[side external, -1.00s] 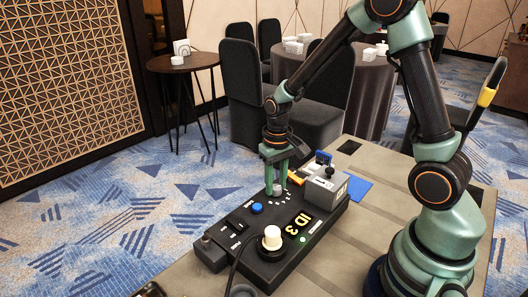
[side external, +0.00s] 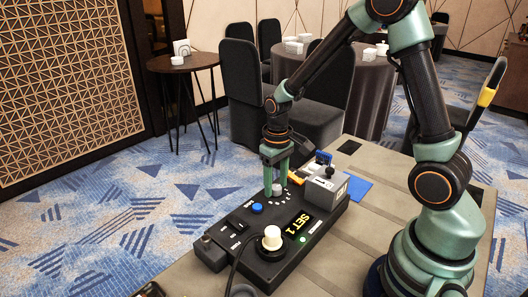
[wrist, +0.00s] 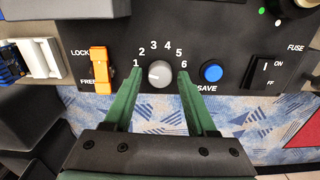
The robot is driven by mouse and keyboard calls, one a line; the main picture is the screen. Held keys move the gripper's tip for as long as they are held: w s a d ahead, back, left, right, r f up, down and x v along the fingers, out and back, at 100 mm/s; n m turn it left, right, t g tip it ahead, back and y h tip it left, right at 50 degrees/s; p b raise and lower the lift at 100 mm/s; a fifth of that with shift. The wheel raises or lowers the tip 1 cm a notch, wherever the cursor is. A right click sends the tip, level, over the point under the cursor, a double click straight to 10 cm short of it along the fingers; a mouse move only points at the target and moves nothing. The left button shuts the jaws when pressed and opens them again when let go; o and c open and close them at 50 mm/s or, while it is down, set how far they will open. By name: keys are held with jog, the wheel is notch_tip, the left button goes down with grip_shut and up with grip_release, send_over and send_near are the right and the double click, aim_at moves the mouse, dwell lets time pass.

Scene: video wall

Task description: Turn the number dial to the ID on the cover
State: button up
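The grey number dial (wrist: 160,74) sits on the black control box (side external: 268,268), with white numbers 1 to 6 arched around it. Its pointer is too unclear to read. My gripper (wrist: 158,88) is open, with one green finger on each side of the dial and visible gaps in the wrist view. In the side view, my gripper (side external: 275,180) is over the dial, pointing down. The box's display (side external: 305,222) reads SET 1 in yellow. A grey cover-like block (side external: 322,193) at the box's far end carries a small label that I cannot read.
Beside the dial are a blue SAVE button (wrist: 211,72), an orange LOCK/FREE lever (wrist: 101,70) and a black ON/OFF fuse switch (wrist: 264,70). A cream knob (side external: 272,238) with a cable stands at the near end. The grey table (side external: 375,235) is clear to the right.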

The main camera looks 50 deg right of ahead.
aim_at(277, 188)
dwell(0.3)
notch_tip(277, 188, up, 12)
dwell(0.5)
jog(key=shift+r, duration=0.15)
jog(key=s+a+r+t, duration=0.3)
jog(key=s+r+t, duration=0.2)
jog(key=s, duration=0.4)
jog(key=shift+a+r+n+t, duration=0.3)
jog(key=shift+a+r+n, duration=0.1)
jog(key=shift+r, duration=0.35)
